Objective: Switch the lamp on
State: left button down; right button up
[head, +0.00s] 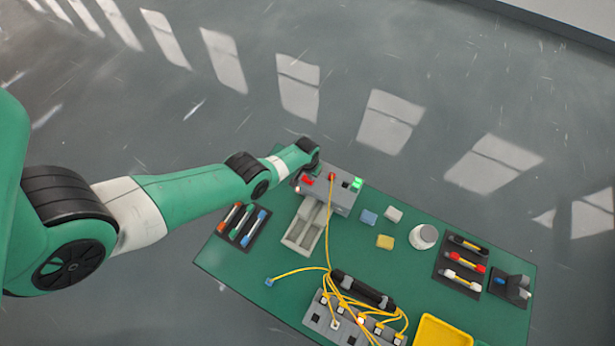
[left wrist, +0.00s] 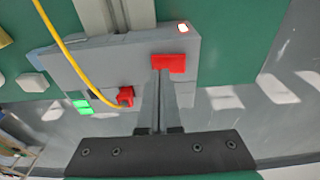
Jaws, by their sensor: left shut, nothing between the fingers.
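A grey box (head: 341,199) stands at the back edge of the green table. On its top are a red switch (head: 307,180), a red plug (head: 332,177) with a yellow cable, and a bright green block (head: 356,184). My left gripper (head: 311,171) is over the box's left end. In the left wrist view its closed, empty fingers (left wrist: 162,80) point at the red switch (left wrist: 168,63) and overlap its edge; I cannot tell whether they press it. A small lamp (left wrist: 183,28) at the box's corner looks bright, white with a red rim. My right gripper is out of view.
A grey tray (head: 297,234) lies in front of the box, and a dark tray (head: 229,231) with coloured pens at left. Small blocks and a white round container (head: 423,237) stand to the right.

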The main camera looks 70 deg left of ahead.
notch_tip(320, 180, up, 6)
jog(key=p, duration=0.4)
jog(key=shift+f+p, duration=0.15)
jog(key=shift+p, duration=0.25)
